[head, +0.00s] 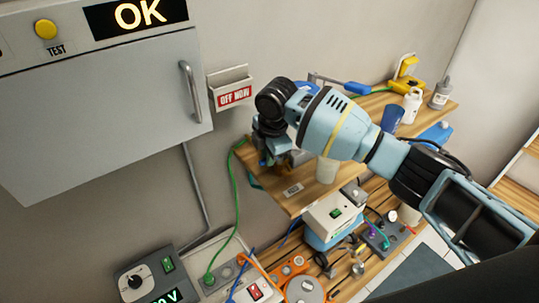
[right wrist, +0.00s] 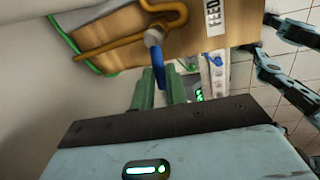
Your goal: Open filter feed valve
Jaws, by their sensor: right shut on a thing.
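My right gripper reaches the back of the wooden shelf in the head view (head: 268,158), where the wrist hides most of its fingers. In the right wrist view, its two green fingers (right wrist: 160,92) are closed around the blue lever (right wrist: 156,60) of the feed valve. The lever hangs down from a pale, rounded valve part beside the wooden board. A white label reading FEED (right wrist: 212,14) is on the board to the right of the lever. The valve body is mostly hidden in the head view. My left gripper cannot be made out.
The wooden shelf (head: 285,198) also carries a white bottle (head: 412,104) and a blue cup (head: 392,120). Below are a white box with a green switch (head: 332,212) and cables. A grey cabinet (head: 110,115) and a sign holder (head: 232,92) are at left. An orange tube (right wrist: 128,40) runs near the lever.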

